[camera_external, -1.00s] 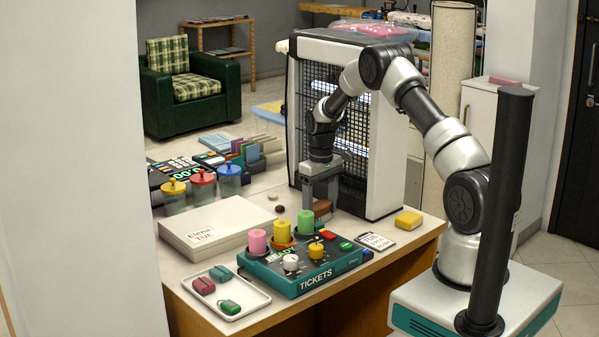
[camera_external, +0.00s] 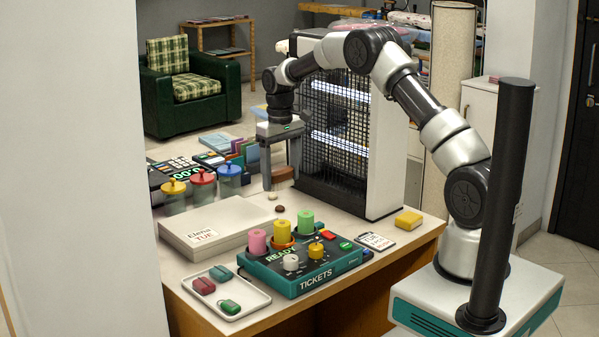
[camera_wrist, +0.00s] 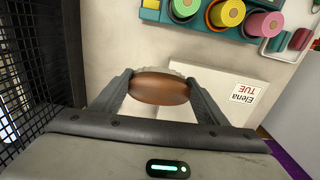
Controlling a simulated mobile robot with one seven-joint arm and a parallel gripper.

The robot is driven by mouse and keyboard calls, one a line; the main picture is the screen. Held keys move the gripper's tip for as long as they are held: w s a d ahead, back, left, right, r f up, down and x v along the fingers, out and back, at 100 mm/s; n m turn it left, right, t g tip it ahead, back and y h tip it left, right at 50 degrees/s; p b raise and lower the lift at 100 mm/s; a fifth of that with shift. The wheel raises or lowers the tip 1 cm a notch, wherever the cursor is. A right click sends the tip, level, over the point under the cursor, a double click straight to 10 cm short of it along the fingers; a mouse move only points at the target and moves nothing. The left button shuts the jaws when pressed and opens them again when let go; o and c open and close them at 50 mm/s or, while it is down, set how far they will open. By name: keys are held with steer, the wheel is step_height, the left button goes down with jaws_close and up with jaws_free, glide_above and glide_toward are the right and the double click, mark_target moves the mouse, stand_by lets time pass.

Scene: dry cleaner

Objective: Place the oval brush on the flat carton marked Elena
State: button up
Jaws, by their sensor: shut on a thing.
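My gripper (camera_external: 278,180) is shut on the oval brush (camera_wrist: 158,87), which has a brown wooden back and pale bristles along one side. The brush also shows in the external view (camera_external: 284,174), held above the counter, partly hidden by a finger. The flat white carton marked Elena (camera_external: 228,222) lies on the counter, to the left of and nearer the camera than the gripper. In the wrist view the carton (camera_wrist: 225,86) lies beyond and to the right of the brush, with its "Elena TUE" label at its right end. The brush is apart from the carton.
A black mesh-fronted machine (camera_external: 330,135) stands right of my gripper. Lidded jars (camera_external: 203,189) stand behind the carton. The teal tickets box (camera_external: 315,267) with thread spools and a white tray (camera_external: 245,293) lie in front. A small brown round thing (camera_external: 280,209) lies on the counter.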

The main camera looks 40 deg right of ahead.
step_height(320, 180, up, 2)
glide_above(241, 225)
steer(key=d, duration=0.1)
steer(key=f, duration=0.6)
steer(key=a+f, duration=0.1)
steer(key=f, duration=0.2)
steer(key=shift+w+f, duration=0.1)
steer(key=shift+f, duration=0.1)
steer(key=shift+f, duration=0.25)
steer(key=o, duration=1.1)
steer(key=shift+r, duration=0.1)
